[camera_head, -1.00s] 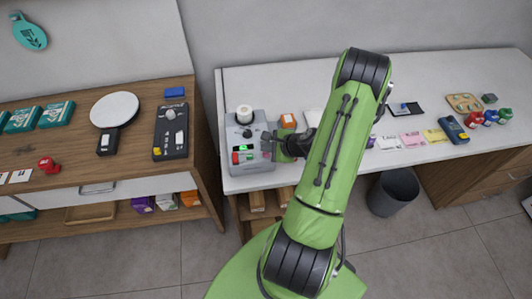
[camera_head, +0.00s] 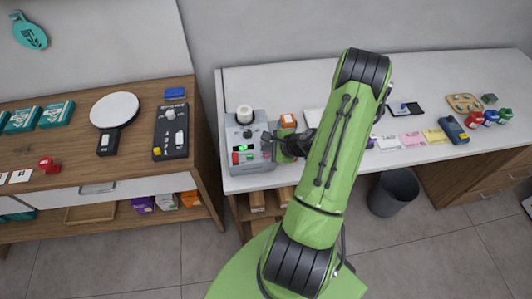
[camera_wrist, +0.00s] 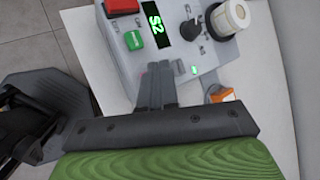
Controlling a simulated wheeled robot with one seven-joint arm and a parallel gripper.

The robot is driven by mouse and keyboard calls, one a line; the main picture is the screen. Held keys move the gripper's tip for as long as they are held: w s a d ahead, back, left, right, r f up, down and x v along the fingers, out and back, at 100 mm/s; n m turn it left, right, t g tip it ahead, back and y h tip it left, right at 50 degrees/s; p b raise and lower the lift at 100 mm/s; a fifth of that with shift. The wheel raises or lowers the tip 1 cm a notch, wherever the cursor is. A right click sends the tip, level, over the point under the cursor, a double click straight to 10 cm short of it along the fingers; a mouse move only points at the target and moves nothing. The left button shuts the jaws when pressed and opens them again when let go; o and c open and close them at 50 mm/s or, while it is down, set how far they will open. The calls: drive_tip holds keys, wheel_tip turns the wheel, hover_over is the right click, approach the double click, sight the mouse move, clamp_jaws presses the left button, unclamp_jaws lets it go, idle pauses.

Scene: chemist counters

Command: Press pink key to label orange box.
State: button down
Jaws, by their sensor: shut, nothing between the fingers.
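The grey labelling machine (camera_head: 258,167) stands at the left end of the white counter. In the wrist view, its panel shows a red key (camera_wrist: 123,6), a green key (camera_wrist: 134,40), a lit display reading "S2" (camera_wrist: 155,22) and a black knob (camera_wrist: 188,30). Contact cannot be told.
A white roll (camera_head: 244,114) sits on top of the machine, close to the knob. Paper cards (camera_head: 412,138) and small items lie farther right on the counter. A wooden counter (camera_head: 70,150) stands left, and a dark bin (camera_head: 394,190) is on the floor.

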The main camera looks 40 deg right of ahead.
idle(0.3)
drive_tip(key=shift+f+b, duration=0.45)
drive_tip(key=shift+b, duration=0.05)
